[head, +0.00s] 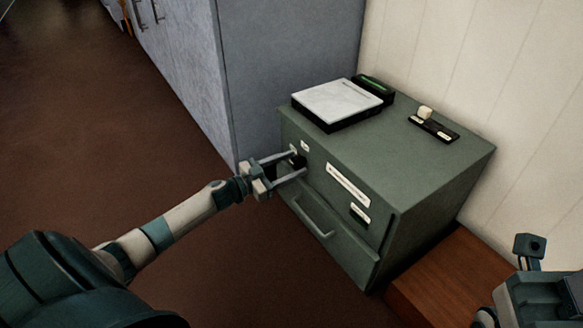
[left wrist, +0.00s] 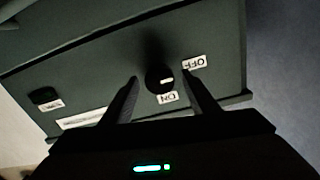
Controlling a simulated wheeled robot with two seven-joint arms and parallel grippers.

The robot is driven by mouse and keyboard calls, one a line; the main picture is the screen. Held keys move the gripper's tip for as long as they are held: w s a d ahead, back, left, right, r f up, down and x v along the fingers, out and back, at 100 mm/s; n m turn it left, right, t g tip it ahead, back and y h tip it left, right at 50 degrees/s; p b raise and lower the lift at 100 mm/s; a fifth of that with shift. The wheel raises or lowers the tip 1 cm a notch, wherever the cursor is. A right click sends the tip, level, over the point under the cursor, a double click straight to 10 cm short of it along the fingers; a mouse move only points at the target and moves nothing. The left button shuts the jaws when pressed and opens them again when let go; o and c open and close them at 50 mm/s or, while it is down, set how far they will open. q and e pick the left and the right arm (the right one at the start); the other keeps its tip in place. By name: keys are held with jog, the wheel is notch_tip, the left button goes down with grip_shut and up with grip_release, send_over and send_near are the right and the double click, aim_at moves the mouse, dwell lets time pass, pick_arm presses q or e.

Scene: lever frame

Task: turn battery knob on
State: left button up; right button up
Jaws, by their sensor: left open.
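The battery knob (head: 298,161) is a small black round knob on the front face of a grey-green cabinet (head: 400,170), near its upper left. My left gripper (head: 297,163) is open at the cabinet front, with its fingers on either side of the knob. In the left wrist view the knob (left wrist: 159,79) sits between the two open fingertips (left wrist: 160,78), with a visible gap on each side. A light mark shows on the knob. The ON label (left wrist: 167,97) and the OFF label (left wrist: 195,62) are beside it. I cannot tell whether a finger touches the knob.
A scale-like device with a white plate (head: 337,101) and a black strip with a pale lever (head: 425,113) are on the cabinet top. A drawer handle (head: 312,219) juts out below the knob. A tall grey cupboard (head: 285,70) stands behind; a wooden block (head: 450,280) lies at right.

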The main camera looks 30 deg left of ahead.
pick_arm(q)
jog(key=shift+w+d, duration=0.1)
jog(key=shift+w, duration=0.05)
jog(key=c, duration=1)
jog(key=shift+c, duration=0.2)
